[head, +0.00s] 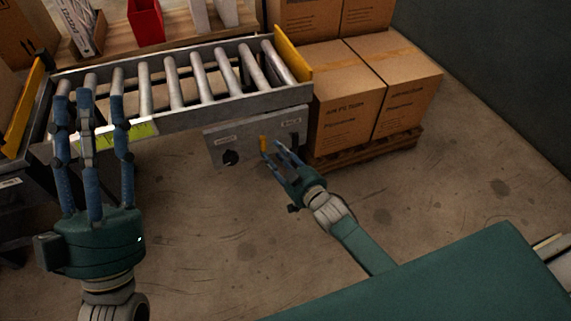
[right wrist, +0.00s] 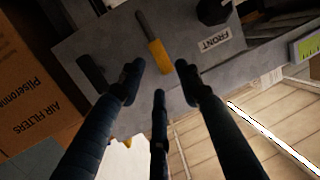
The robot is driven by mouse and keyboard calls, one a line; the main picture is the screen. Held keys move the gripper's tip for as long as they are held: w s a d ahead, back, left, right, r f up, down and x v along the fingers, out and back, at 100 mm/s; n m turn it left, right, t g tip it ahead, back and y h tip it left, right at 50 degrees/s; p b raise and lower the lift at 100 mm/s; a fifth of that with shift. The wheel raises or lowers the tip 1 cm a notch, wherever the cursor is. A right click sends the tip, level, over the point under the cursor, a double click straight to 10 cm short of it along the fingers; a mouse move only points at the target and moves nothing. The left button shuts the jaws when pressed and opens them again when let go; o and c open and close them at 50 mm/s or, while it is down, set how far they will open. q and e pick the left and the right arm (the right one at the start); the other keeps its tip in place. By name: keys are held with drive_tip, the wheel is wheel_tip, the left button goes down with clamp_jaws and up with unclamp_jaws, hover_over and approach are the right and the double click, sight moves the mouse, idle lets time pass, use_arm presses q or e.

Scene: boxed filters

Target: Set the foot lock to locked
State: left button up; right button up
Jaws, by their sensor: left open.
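A grey panel (head: 218,146) hangs under the front of the roller conveyor. It carries a black round knob (head: 231,157), a yellow-handled lever (head: 263,143) and a dark handle (head: 296,139). No label reading foot lock is legible. My right gripper (head: 274,152) is open at the yellow lever. In the right wrist view the yellow grip (right wrist: 158,57) lies just beyond and between the spread fingertips, with no clear contact. The knob (right wrist: 212,11) sits near a FRONT label (right wrist: 215,44). My left gripper (head: 90,100) is open and empty in front of the conveyor's left part.
The conveyor rollers (head: 172,82) are bare, with yellow end plates (head: 292,55). Air filter boxes (head: 345,100) stand on a pallet (head: 365,152) right of the panel. A red bin (head: 146,22) stands behind the conveyor. The floor (head: 200,225) between my arms is clear.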

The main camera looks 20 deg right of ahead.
drive_tip(key=v, duration=0.6)
drive_tip(key=shift+s, duration=0.25)
drive_tip(key=shift+r, duration=0.15)
